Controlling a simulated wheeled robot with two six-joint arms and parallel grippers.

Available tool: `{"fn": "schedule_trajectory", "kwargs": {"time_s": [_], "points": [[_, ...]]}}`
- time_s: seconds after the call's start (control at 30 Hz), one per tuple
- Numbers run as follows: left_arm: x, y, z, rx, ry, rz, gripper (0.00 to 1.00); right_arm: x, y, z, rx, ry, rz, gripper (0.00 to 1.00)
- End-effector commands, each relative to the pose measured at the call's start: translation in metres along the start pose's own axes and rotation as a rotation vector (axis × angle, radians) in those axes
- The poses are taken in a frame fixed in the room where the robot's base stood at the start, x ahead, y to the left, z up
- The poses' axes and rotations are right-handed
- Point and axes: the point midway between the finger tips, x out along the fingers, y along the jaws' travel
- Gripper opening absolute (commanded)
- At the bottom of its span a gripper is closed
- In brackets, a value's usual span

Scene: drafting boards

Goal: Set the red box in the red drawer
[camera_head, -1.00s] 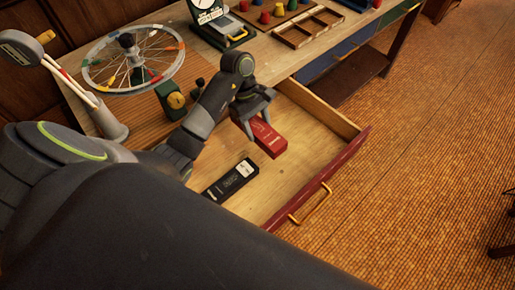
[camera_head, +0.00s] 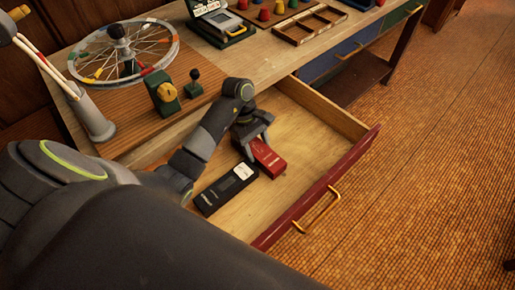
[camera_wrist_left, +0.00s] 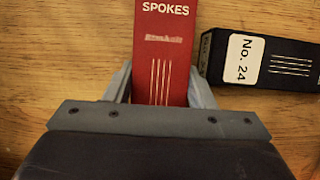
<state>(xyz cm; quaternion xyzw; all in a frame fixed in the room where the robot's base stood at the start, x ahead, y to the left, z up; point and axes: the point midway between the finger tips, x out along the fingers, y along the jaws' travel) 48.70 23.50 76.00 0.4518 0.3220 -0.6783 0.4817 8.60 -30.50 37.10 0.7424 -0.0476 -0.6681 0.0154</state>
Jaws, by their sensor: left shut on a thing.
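The red box (camera_head: 268,158) is inside the open red-fronted drawer (camera_head: 318,190), low over or on its wooden floor; I cannot tell if it touches. My left gripper (camera_head: 256,142) is shut on the red box. In the left wrist view the red box (camera_wrist_left: 163,50), marked SPOKES, stands between the two fingers of the left gripper (camera_wrist_left: 162,88). My right gripper is not in view.
A black box (camera_head: 226,188) with a white label lies in the drawer beside the red box; it also shows in the left wrist view (camera_wrist_left: 285,65). A spoked wheel (camera_head: 124,52) and a wooden divided tray (camera_head: 310,25) are on the bench. The drawer's right part is clear.

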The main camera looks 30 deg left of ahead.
Motion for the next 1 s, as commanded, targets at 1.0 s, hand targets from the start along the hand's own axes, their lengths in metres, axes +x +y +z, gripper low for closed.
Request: {"fn": "schedule_trajectory", "kwargs": {"time_s": [1.0], "points": [[-0.039,0.0,0.0,0.002,0.006,0.003,0.59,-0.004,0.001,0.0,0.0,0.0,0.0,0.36]]}}
